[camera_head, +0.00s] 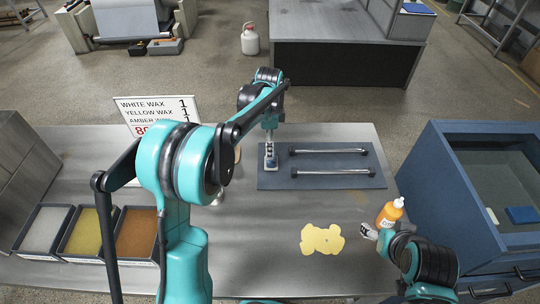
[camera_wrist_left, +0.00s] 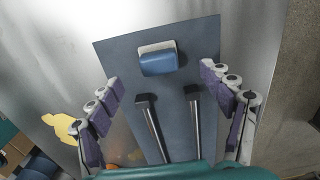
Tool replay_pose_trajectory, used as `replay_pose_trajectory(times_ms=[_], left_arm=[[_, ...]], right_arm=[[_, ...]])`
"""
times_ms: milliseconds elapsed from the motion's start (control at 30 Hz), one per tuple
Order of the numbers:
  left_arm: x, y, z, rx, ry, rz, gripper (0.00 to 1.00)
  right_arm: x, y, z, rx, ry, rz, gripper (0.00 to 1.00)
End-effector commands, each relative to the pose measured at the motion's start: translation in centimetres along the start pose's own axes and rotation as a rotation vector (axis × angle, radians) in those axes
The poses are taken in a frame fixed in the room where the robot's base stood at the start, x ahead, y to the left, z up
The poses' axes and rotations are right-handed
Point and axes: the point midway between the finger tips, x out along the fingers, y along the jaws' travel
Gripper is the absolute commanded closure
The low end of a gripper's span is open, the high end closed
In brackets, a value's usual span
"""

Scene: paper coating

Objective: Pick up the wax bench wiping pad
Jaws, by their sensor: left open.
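A small pad with a blue top and pale base (camera_wrist_left: 160,62), which appears to be the wiping pad, lies near one end of a dark blue-grey mat (camera_head: 330,182). The pad also shows in the head view (camera_head: 271,164), partly hidden by my left gripper (camera_head: 270,150). In the left wrist view my left gripper (camera_wrist_left: 160,82) is open, with its fingers spread to either side and the pad ahead between them, apart from both. My right gripper (camera_head: 369,231) is beside an orange bottle (camera_head: 389,213); its jaw opening is too small to judge.
Two metal bars with dark ends (camera_head: 330,151) lie on the mat. A yellow spill (camera_head: 322,239) is on the bench in front. Trays of white, yellow and brown material (camera_head: 88,236) stand left, near a wax sign (camera_head: 150,108). A blue bin (camera_head: 440,160) at right holds another blue block (camera_head: 523,214).

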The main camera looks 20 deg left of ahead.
Motion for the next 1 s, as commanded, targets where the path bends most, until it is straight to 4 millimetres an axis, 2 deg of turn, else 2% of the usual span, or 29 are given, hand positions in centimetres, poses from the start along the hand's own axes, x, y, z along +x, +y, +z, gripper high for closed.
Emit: replay_pose_trajectory(times_ms=[367,633,867,900,1000], left_arm=[[3.8,-0.1,-0.3,0.014,-0.002,0.006,0.20],[7.8,0.2,-0.7,0.013,-0.001,0.005,0.20],[8.0,0.2,-0.7,0.012,-0.001,0.005,0.20],[8.0,0.2,-0.7,0.012,-0.001,0.005,0.22],[8.0,0.2,-0.7,0.012,-0.001,0.005,0.49]], right_arm=[[1.2,0.0,0.9,0.000,0.000,0.000,0.35],[3.0,0.0,2.1,0.000,0.000,0.000,0.35],[2.9,0.0,2.1,0.000,0.000,0.000,0.35],[2.9,0.0,2.1,0.000,0.000,0.000,0.35],[2.9,0.0,2.1,0.000,0.000,0.000,0.35]])
